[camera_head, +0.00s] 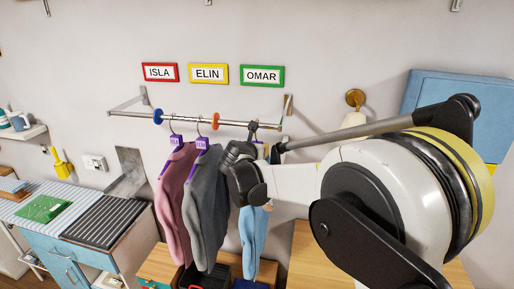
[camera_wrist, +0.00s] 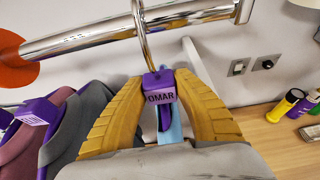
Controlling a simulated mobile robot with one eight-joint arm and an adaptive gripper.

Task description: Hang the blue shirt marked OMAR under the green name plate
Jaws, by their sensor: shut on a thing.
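The green-framed OMAR name plate (camera_head: 262,76) is on the wall above the right part of the metal rail (camera_head: 190,119). The light blue shirt (camera_head: 254,235) hangs below my gripper (camera_head: 257,145), right of the grey garment. In the wrist view my gripper (camera_wrist: 163,95) is shut on the purple hanger neck (camera_wrist: 160,82) marked OMAR. The hanger's metal hook (camera_wrist: 142,38) crosses the rail (camera_wrist: 90,38), right of the orange disc (camera_wrist: 14,62). I cannot tell whether the hook bears on the rail. Most of the shirt is hidden in the wrist view.
A pink garment (camera_head: 175,195) and a grey garment (camera_head: 206,205) hang left of the shirt on purple hangers. ISLA (camera_head: 160,72) and ELIN (camera_head: 208,74) plates are further left. A rail bracket (camera_head: 288,105) ends the rail at right. A wooden surface (camera_wrist: 285,135) lies below right.

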